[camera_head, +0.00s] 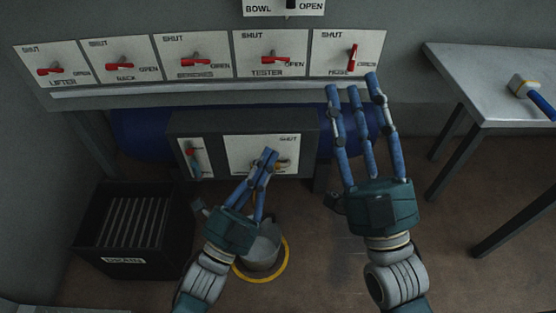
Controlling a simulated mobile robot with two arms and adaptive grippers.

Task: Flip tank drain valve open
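A white panel (240,151) marked SHUT is set in the front of a grey box, low in the middle of the head view. A small yellowish part, perhaps the drain valve handle (284,165), shows on it, partly hidden by my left fingers. Behind the box is a blue tank (140,132). My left gripper (269,154) is in front of this panel, its fingertips close together over the valve area. I cannot tell whether it touches or grips the handle. My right gripper (354,87) is open and empty, fingers spread, just below the upper HOSE panel.
Above is a row of white panels with red levers, such as the TESTER lever (270,60) and HOSE lever (352,57). A black crate (88,222) stands at left. A bucket (262,250) stands below my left gripper. A grey table (490,80) is at right.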

